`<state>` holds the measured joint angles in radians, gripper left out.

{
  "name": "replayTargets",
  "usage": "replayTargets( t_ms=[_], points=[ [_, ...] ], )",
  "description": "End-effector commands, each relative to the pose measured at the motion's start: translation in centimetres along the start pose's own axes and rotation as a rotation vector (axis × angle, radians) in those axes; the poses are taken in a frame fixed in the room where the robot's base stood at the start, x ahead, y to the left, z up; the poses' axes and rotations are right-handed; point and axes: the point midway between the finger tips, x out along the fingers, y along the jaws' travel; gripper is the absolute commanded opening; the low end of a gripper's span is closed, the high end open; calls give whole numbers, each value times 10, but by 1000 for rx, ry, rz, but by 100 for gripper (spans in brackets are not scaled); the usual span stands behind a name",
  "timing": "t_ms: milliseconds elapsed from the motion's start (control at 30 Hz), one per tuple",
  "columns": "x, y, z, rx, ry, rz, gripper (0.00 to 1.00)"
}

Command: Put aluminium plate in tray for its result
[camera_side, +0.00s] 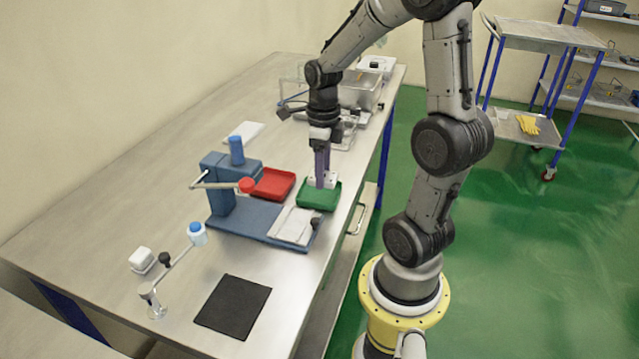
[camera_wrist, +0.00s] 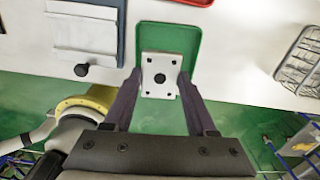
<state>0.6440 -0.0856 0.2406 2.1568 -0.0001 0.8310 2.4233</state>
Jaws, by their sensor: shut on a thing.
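The aluminium plate (camera_wrist: 161,62), pale with holes near its corners and a dark round centre, is between the two fingers of my gripper (camera_wrist: 159,76) in the wrist view. My gripper (camera_side: 322,178) is shut on it, over the green tray (camera_side: 318,204) in the side view. The plate (camera_side: 328,181) shows partly there beside the purple fingers. It overlaps the green tray (camera_wrist: 188,38) in the wrist view; I cannot tell whether it touches the tray floor. The red tray (camera_side: 274,185) is behind and left of the green one and looks empty.
A blue press-like device (camera_side: 232,200) with a lever stands left of the trays, a pale plate (camera_side: 294,226) on its base. A black mat (camera_side: 233,306) and a small jointed stand (camera_side: 152,299) are nearer. Metal containers (camera_side: 360,92) stand at the far end.

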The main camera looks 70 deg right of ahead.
Motion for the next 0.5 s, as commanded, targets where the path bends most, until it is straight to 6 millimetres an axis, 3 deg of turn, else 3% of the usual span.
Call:
replayTargets(
  t_ms=[500],
  points=[
    [45,-9,10,0,-1,0,0]
  ],
)
